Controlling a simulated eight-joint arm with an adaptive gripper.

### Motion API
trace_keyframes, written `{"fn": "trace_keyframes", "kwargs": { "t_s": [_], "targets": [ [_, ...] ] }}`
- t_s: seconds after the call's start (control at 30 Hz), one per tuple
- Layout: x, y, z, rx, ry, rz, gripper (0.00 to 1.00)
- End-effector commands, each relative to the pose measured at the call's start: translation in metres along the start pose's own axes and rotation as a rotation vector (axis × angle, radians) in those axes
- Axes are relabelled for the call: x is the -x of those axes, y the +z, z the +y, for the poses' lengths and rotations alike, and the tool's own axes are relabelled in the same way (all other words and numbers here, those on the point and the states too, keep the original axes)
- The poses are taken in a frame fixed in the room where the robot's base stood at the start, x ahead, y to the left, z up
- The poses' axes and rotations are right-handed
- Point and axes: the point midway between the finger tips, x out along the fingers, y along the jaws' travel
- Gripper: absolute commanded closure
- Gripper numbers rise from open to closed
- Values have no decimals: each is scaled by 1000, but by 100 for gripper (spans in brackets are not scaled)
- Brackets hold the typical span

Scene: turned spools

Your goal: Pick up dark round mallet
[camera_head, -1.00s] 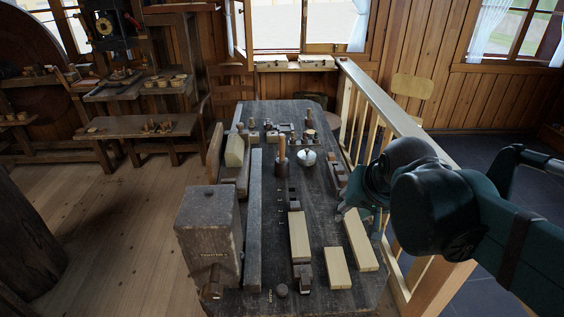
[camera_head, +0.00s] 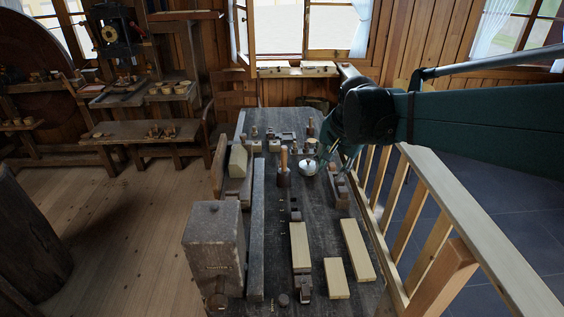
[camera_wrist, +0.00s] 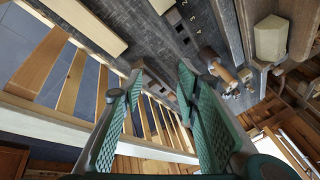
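The dark round mallet (camera_head: 284,178) stands on its dark head on the workbench, with its light wooden handle pointing up. In the wrist view a dark head with a wooden handle, apparently this mallet (camera_wrist: 208,56), lies beyond the right finger, which may cover part of it. My gripper (camera_wrist: 160,72) is open, with nothing between its fingers. In the head view my gripper (camera_head: 338,152) is over the bench's right side, right of the mallet and apart from it. The fingertips are hard to make out there.
A white lidded pot (camera_head: 308,167) stands between the mallet and my gripper. Wooden planes (camera_head: 338,186) lie on the bench's right side, pale boards (camera_head: 357,248) nearer the front. A wooden railing (camera_head: 450,208) runs along the right. Small tools crowd the far end.

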Motion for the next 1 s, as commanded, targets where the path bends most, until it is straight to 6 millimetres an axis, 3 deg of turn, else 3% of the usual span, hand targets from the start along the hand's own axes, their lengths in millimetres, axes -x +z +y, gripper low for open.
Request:
{"fn": "trace_keyframes", "kwargs": {
  "t_s": [0.47, 1.0],
  "targets": [
    [-34, -52, -66, -207, 47, -49, 68],
    [-95, -97, -130, -444, 113, -90, 68]
  ]
}}
